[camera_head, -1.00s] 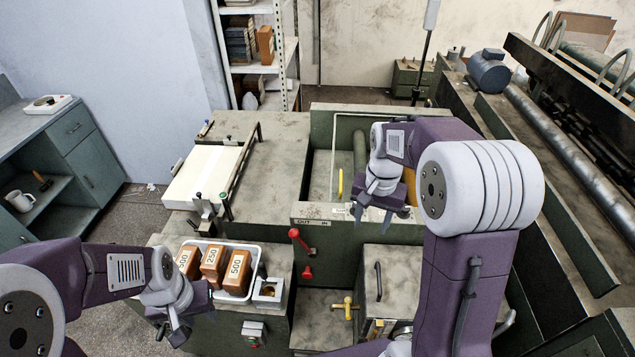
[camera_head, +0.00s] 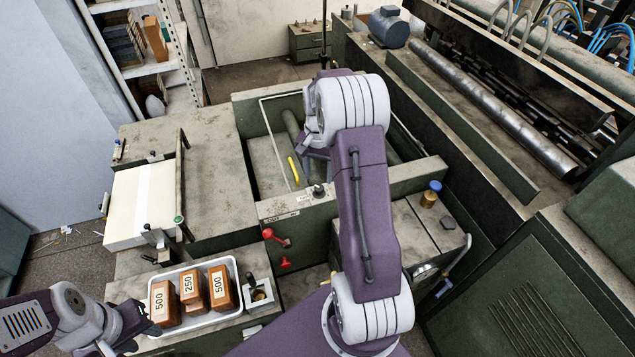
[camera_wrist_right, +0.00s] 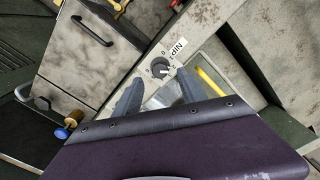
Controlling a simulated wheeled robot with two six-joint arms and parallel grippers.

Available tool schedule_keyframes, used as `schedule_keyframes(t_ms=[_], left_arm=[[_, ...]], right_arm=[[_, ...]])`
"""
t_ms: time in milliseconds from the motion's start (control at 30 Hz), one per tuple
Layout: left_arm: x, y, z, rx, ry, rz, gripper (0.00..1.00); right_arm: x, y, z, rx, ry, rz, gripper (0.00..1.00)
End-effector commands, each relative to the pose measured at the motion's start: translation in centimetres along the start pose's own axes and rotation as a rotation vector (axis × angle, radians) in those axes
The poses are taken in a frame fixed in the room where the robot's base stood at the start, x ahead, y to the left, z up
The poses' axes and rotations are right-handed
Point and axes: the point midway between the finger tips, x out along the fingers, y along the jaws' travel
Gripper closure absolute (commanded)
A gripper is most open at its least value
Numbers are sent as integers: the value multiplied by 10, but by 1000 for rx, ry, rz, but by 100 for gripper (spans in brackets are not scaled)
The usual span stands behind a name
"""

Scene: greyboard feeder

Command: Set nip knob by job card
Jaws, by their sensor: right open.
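The nip knob (camera_wrist_right: 160,68) is a small dark round knob on a grey panel, beside a white NIP label (camera_wrist_right: 178,47), in the right wrist view. It also shows in the head view (camera_head: 318,190) on the panel's top edge. My right gripper (camera_wrist_right: 160,83) is open, its two fingertips on either side of the knob in the picture; I cannot tell if they touch it. In the head view my right arm largely hides this gripper. My left gripper (camera_head: 135,333) is at the lower left, beside the weight tray; its opening is unclear. I cannot make out a job card.
A white tray (camera_head: 207,322) holds brown blocks marked 500 and 250. A yellow handle (camera_head: 293,168) lies behind the panel. Cream boards (camera_head: 140,203) lie on the left table. A blue-capped brass fitting (camera_head: 431,192) stands at the right.

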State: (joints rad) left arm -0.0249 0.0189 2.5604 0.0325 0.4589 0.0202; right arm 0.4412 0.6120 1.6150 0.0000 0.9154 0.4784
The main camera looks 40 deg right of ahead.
Motion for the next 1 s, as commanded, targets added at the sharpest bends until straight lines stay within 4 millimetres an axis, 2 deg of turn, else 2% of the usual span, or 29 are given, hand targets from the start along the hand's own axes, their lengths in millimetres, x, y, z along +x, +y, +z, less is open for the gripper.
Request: schedule_keyframes(t_ms=[100, 233, 400, 567, 600, 767, 1000], left_arm=[[-10, 0, -1, 0, 0, 0, 64], [-14, 0, -2, 0, 1, 0, 64], [-15, 0, -2, 0, 0, 0, 64], [-15, 0, -2, 0, 0, 0, 64], [-15, 0, -2, 0, 0, 0, 64], [-15, 0, -2, 0, 1, 0, 64], [-15, 0, -2, 0, 0, 0, 64]], right_arm=[[22, 1, 1, 0, -5, 3, 52], [42, 0, 1, 0, -3, 2, 52], [53, 0, 0, -1, 0, 0, 52], [53, 0, 0, -1, 1, -1, 52], [53, 0, 0, -1, 1, -1, 55], [53, 0, 0, -1, 1, -1, 99], [52, 0, 0, -9, 2, -1, 100]])
